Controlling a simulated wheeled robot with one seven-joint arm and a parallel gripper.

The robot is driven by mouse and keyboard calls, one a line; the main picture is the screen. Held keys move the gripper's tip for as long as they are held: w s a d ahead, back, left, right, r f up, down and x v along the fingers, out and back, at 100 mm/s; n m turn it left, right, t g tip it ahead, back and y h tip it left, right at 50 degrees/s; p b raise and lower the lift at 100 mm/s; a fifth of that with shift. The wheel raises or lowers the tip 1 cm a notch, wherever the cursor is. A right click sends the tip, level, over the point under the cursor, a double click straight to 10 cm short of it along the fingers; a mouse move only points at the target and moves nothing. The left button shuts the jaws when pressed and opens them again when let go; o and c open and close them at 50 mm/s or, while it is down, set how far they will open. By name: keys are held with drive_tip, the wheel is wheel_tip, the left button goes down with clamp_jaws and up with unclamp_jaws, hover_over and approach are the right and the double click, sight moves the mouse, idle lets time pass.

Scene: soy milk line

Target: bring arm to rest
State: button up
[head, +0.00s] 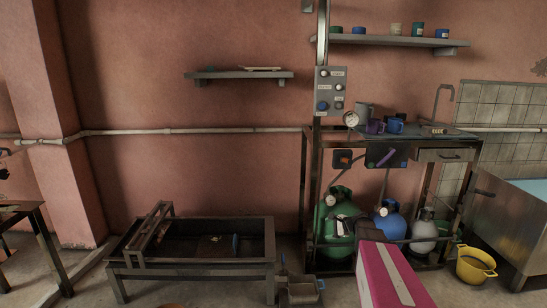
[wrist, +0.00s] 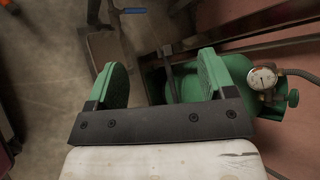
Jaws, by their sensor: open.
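In the wrist view my gripper (wrist: 163,82) is open, its two green finger pads wide apart. No object is held between them. Beyond the pads are the floor, dark metal bars and a green gas cylinder (wrist: 238,68) with a round gauge (wrist: 263,77) at the right. The right pad overlaps the cylinder in the picture; I cannot tell how far apart they are. I cannot make out my gripper in the head view.
A metal stand (head: 312,190) holds a control box (head: 329,91). A green cylinder (head: 341,215) and a blue cylinder (head: 390,222) stand beneath its top. A low dark metal trough (head: 190,268) stands left, a yellow bucket (head: 475,267) right. Floor shows between the trough and left table.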

drive_tip(key=s+a+r+n+g+h, duration=0.1)
drive_tip(key=s+a+n+g+h, duration=0.2)
drive_tip(key=s+n, duration=0.5)
drive_tip(key=s+a+r+n+g+h, duration=0.1)
drive_tip(key=s+a+n+g+h, duration=0.2)
drive_tip(key=s, duration=1.6)
drive_tip(key=a+n+h, duration=0.2)
drive_tip(key=n+h, duration=0.1)
drive_tip(key=n, duration=0.1)
drive_tip(key=shift+s+n+g, duration=0.25)
drive_tip(key=shift+n+g, duration=0.15)
